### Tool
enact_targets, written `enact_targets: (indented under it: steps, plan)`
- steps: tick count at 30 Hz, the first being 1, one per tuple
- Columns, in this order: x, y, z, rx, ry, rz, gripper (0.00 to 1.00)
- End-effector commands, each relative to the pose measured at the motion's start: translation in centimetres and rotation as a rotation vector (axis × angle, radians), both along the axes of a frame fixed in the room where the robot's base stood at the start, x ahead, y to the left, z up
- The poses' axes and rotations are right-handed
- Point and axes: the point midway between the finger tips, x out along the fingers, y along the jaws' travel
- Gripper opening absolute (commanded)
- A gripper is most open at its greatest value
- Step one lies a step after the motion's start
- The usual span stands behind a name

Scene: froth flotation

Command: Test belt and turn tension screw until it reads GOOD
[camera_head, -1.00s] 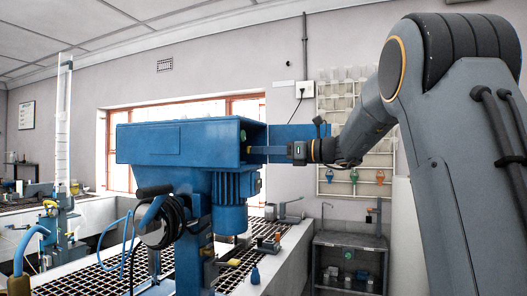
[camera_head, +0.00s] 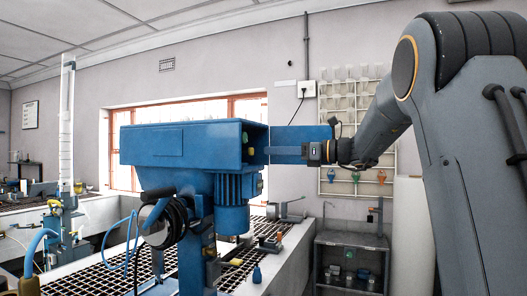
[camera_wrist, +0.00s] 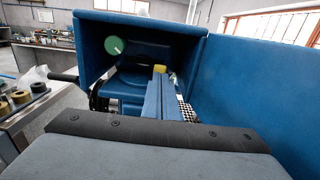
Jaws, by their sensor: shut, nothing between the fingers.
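The blue drive housing (camera_head: 190,140) of the flotation machine is open at its right end. In the wrist view I look into the open housing (camera_wrist: 101,35). A green round knob (camera_wrist: 114,46) with a white mark sits at its left. A dark shape lies behind the knob, and I cannot tell whether it is the belt. A small yellow part (camera_wrist: 160,69) is right of the knob. No GOOD reading shows. My gripper (camera_head: 272,152) is shut and empty, pointing left at the open end, in front of a blue panel (camera_head: 295,135).
The blue motor (camera_head: 232,205) hangs below the housing. A grating (camera_head: 105,268) and pale bench edge lie beneath. Colored funnels hang on a wall rack (camera_head: 355,150), with a sink cabinet (camera_head: 350,262) below. In the wrist view a blue panel (camera_wrist: 265,90) closes off the right.

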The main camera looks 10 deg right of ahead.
Motion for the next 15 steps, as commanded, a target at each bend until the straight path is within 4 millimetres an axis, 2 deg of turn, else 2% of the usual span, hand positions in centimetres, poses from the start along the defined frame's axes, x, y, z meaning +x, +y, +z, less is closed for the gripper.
enact_targets:
  steps: [1, 6, 12, 15]
  plan:
    - [-0.6, -1.2, -0.4, -0.002, -0.001, -0.006, 0.00]
    - [-2.6, -4.2, -0.4, -0.001, 0.000, -0.008, 0.00]
    - [-4.3, -6.5, -0.3, -0.001, 0.001, -0.005, 0.00]
    - [-4.8, -6.9, -0.3, -0.001, 0.001, -0.003, 0.00]
